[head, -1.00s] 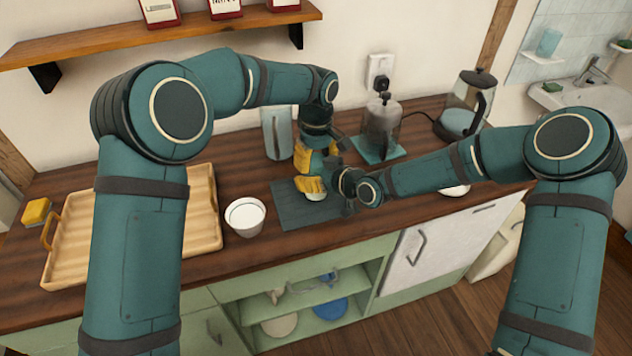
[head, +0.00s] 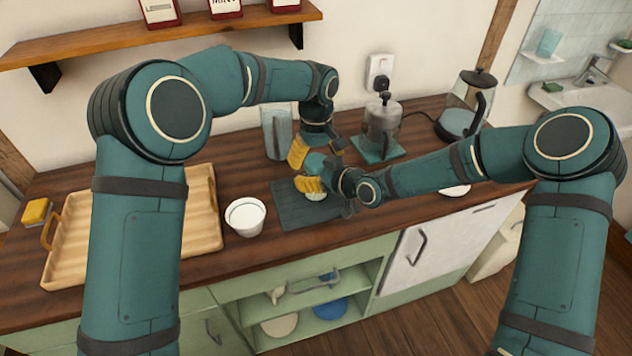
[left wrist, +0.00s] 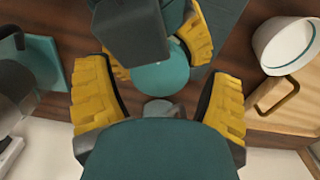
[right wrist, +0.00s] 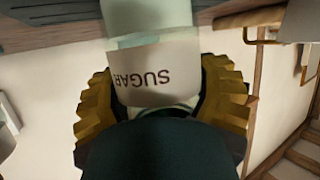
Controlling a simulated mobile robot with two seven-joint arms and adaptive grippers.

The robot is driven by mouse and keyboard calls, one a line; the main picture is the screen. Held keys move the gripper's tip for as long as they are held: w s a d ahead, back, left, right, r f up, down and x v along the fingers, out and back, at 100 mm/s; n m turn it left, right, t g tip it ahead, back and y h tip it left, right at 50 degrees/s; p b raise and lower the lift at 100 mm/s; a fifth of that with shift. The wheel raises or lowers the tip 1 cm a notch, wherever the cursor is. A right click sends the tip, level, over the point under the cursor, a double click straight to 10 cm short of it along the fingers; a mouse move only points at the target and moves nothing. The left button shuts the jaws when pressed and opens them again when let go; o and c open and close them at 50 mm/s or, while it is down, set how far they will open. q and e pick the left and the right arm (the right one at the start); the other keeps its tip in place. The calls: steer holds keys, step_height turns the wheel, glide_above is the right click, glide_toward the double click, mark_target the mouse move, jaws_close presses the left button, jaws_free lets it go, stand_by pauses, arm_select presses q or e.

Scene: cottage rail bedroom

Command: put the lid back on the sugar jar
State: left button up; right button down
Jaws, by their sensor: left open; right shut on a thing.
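The sugar jar (right wrist: 145,80) appears upside down in the right wrist view, its white label reading SUGAR. My right gripper (head: 311,186) is shut on it, and the jar's pale lower part (head: 315,197) shows below the yellow fingers. In the left wrist view a round teal disc (left wrist: 160,76), apparently the lid, lies at the jar's top between the right fingers. The contact between lid and jar is hidden, so I cannot tell how it sits. My left gripper (head: 316,150) is open just above, its fingers (left wrist: 160,105) spread either side of the disc.
A dark mat (head: 290,216) lies under the jar. A white bowl (head: 246,217) and a wooden tray (head: 75,250) stand to the left. A clear pitcher (head: 277,135), a French press (head: 382,128) and a kettle (head: 465,105) stand behind. The front counter edge is close.

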arm_select(q)
steer(key=shift+r, duration=1.85)
arm_select(e)
steer(key=shift+f, duration=0.15)
arm_select(q)
steer(key=shift+o, duration=0.4)
steer(key=shift+r+n, duration=1.7)
steer(key=shift+r, duration=0.05)
steer(key=shift+f, duration=4.05)
steer(key=shift+c, duration=0.4)
